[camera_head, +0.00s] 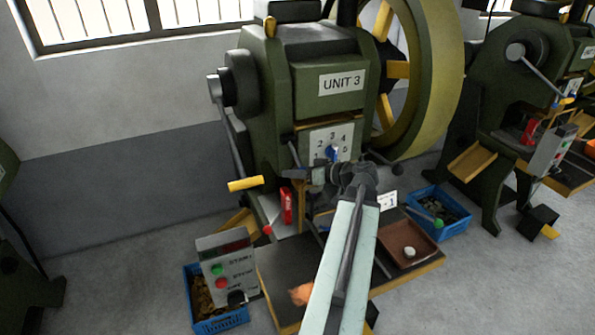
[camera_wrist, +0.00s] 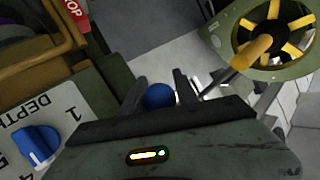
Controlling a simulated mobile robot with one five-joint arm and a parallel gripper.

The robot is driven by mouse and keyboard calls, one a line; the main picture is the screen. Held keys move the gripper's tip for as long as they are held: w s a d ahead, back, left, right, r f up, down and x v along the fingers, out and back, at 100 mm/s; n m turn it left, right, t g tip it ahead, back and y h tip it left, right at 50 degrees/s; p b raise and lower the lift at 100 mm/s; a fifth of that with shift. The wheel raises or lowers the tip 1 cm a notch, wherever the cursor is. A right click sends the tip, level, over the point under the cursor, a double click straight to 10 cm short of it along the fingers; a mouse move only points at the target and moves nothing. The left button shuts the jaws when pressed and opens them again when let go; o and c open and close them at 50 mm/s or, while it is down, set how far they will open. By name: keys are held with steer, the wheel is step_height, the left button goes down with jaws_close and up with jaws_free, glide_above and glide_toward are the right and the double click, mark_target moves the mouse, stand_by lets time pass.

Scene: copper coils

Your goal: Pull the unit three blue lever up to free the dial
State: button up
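The Unit 3 press (camera_head: 318,75) is green, with a white dial plate (camera_head: 318,140) on its front. The blue dial knob (camera_head: 333,155) is on that plate, and it also shows at lower left in the wrist view (camera_wrist: 38,143). My gripper (camera_head: 290,168) is in front of the press, just left of and below the dial, pointing left. In the wrist view a round blue lever end (camera_wrist: 159,95) sits between my two spread fingers (camera_wrist: 160,80). I cannot tell whether they touch it. The lever's shaft is hidden, and the blue end is not clear in the head view.
A yellow-gripped hand lever (camera_head: 245,184) sticks out left of my gripper. Below are a control box (camera_head: 228,265), blue crates (camera_head: 438,212), a brown tray (camera_head: 407,243) and a red stop tag (camera_wrist: 75,12). A large flywheel (camera_head: 440,70) is at right.

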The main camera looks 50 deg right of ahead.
steer(key=shift+o, duration=1.4)
steer(key=shift+s+a+r, duration=0.1)
steer(key=shift+s, duration=0.1)
steer(key=shift+w, duration=0.1)
steer(key=p+v, duration=0.2)
steer(key=v, duration=0.5)
steer(key=shift+s, duration=0.4)
steer(key=shift+r, duration=0.1)
